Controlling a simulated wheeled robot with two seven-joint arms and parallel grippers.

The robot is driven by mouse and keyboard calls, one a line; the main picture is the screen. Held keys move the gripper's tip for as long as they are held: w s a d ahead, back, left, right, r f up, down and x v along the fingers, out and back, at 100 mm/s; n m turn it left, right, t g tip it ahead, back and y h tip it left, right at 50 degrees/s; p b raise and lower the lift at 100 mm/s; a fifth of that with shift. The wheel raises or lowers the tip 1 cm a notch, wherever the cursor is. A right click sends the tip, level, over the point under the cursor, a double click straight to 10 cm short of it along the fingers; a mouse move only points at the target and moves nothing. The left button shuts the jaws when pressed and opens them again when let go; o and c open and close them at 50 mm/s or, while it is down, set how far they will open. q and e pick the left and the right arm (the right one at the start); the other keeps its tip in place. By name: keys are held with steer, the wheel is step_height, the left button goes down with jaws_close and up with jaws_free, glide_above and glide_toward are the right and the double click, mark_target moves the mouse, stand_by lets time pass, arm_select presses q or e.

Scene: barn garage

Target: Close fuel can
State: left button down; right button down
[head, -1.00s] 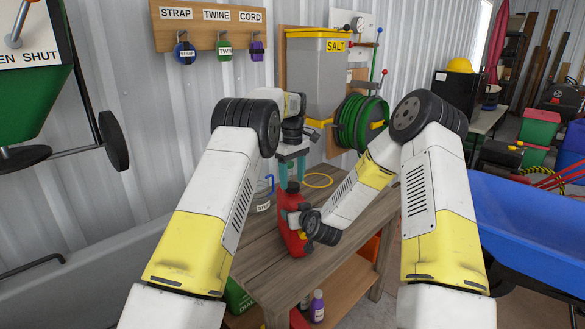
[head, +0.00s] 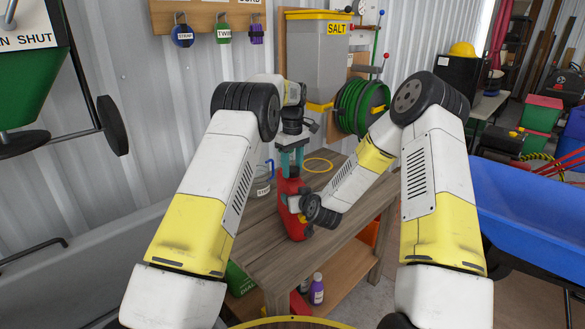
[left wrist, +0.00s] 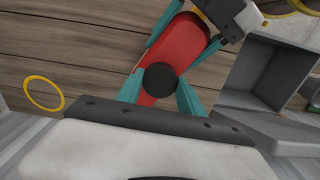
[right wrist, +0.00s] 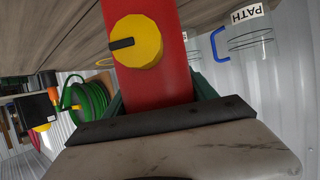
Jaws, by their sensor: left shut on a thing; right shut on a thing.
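The red fuel can (head: 294,212) stands on the wooden workbench (head: 262,240). My left gripper (head: 291,170) comes down from above at the can's top. In the left wrist view its teal fingers are shut on a round black cap (left wrist: 160,82), with the red can (left wrist: 175,55) behind it. I cannot tell whether the cap is seated on the can. My right gripper (right wrist: 160,103) is shut on the can's body, which fills the space between its fingers in the right wrist view. A yellow knob (right wrist: 137,42) with a black bar shows on the can's face.
A clear jug (head: 263,185) with a blue handle stands behind the can. A yellow ring (head: 318,164) lies on the bench. A grey salt bin (head: 316,62) and a green hose reel (head: 360,107) are behind. A blue wheelbarrow tub (head: 530,225) stands at right.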

arm_select(q)
steer(key=m, duration=1)
steer(key=shift+m, duration=0.4)
steer(key=m, duration=0.3)
steer(key=shift+m, duration=0.3)
steer(key=c, duration=0.7)
jaws_free()
steer(key=shift+c, duration=0.2)
steer(key=shift+r, duration=2.25)
steer(key=shift+c, duration=0.5)
